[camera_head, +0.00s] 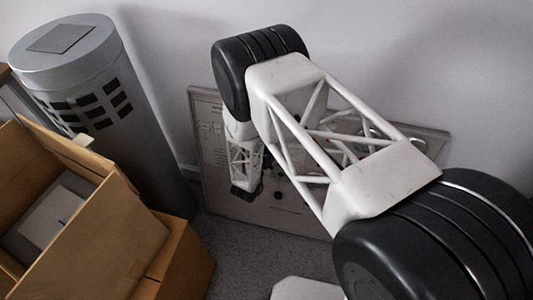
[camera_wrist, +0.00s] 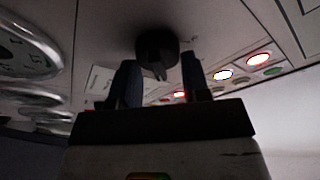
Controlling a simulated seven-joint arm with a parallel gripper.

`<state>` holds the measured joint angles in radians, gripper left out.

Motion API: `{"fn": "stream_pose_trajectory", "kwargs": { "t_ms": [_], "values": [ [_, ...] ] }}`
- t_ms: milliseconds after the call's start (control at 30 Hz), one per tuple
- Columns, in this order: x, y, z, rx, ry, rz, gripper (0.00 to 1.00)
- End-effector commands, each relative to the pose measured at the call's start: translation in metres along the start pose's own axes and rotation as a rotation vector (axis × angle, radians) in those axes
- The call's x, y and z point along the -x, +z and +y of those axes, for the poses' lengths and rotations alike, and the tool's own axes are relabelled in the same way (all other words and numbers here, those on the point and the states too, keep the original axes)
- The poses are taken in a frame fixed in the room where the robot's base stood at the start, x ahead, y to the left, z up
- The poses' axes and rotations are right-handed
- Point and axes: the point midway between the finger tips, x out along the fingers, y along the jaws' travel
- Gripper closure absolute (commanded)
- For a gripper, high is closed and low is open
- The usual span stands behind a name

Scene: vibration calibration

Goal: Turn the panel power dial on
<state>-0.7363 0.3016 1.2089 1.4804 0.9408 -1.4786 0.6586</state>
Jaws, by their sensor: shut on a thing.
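The panel (camera_head: 275,215) leans against the wall in the head view, largely hidden behind my arm. In the wrist view the panel face (camera_wrist: 100,25) fills the top. A dark round power dial (camera_wrist: 157,48) with a pointed grip sits on it, between the two dark fingers of my gripper (camera_wrist: 160,75). The gripper is shut on the dial, one finger on each side. In the head view my gripper (camera_head: 262,188) is small and dark against the panel, and the dial cannot be made out there.
Lit red (camera_wrist: 258,60) and yellow (camera_wrist: 222,74) lamps and a green one (camera_wrist: 273,71) are right of the dial. Round gauges (camera_wrist: 25,50) are at left. Open cardboard boxes (camera_head: 110,235) and a grey cylinder (camera_head: 100,90) stand left of the panel. Grey floor lies before it.

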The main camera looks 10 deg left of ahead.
Motion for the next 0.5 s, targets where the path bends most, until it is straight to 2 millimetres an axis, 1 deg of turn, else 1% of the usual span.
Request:
{"fn": "stream_pose_trajectory", "kwargs": {
  "t_ms": [300,333,433,467,500],
  "values": [
    [-0.0005,0.0000,-0.0007,-0.002,0.000,0.001,0.81],
    [-0.0005,0.0000,-0.0007,-0.001,0.000,0.001,0.53],
    [-0.0004,-0.0001,-0.0005,-0.001,0.000,0.001,0.37],
    [-0.0004,-0.0001,-0.0005,-0.001,0.000,0.001,0.33],
    [-0.0004,-0.0001,-0.0004,-0.001,0.000,0.000,0.33]
  ]
}}
